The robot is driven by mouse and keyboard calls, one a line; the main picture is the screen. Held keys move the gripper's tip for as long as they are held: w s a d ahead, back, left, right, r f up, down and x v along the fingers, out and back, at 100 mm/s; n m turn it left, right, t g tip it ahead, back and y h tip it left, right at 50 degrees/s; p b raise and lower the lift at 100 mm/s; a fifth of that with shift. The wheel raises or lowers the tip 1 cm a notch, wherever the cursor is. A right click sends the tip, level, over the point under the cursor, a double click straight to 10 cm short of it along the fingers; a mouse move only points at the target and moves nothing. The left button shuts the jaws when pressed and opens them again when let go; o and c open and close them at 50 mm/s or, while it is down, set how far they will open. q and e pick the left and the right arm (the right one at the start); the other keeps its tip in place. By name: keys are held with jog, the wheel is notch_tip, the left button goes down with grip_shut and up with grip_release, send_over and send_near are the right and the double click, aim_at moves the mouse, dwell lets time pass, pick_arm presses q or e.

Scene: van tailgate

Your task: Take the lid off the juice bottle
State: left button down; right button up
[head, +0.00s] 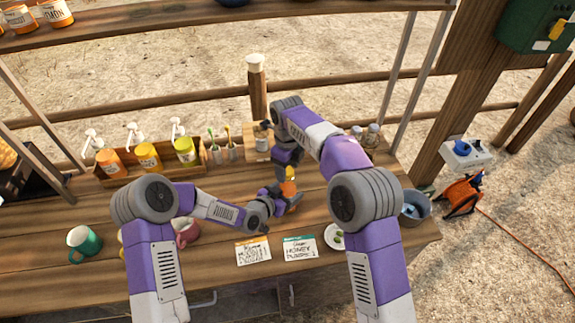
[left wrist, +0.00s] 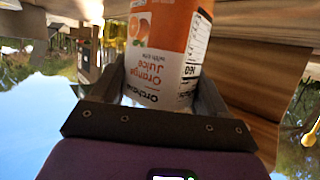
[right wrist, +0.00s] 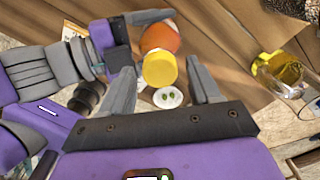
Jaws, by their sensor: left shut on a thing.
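The juice bottle (head: 289,187), orange with a yellow lid (right wrist: 160,70), stands on the wooden counter in the head view. In the left wrist view its orange and white label (left wrist: 165,45) reads "Orange Juice". My left gripper (head: 280,196) is shut on the bottle's body from the left. My right gripper (head: 288,166) is above the bottle. In the right wrist view its open fingers (right wrist: 163,85) are on either side of the yellow lid, with gaps to the lid visible. The right arm partly hides the bottle's top in the head view.
Pump bottles (head: 148,157) stand in a wooden rack at the back left. A green mug (head: 82,243) is at the left. Glass jars (head: 371,136) stand behind the right arm.

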jog(key=c, duration=1)
jog(key=n, duration=0.6)
jog(key=shift+n, duration=0.4)
jog(key=n, duration=0.5)
jog(key=shift+n, duration=0.4)
jog(key=n, duration=0.5)
jog(key=shift+r+n, duration=0.1)
jog(key=shift+n, duration=0.2)
jog(key=n, duration=0.3)
jog(key=shift+n, duration=0.4)
jog(key=n, duration=0.3)
jog(key=shift+n, duration=0.4)
jog(key=n, duration=0.3)
jog(key=shift+n, duration=0.4)
jog(key=n, duration=0.5)
jog(key=shift+n, duration=0.4)
jog(key=n, duration=0.5)
jog(key=shift+n, duration=0.3)
jog(key=n, duration=0.5)
jog(key=shift+n, duration=0.4)
jog(key=n, duration=0.7)
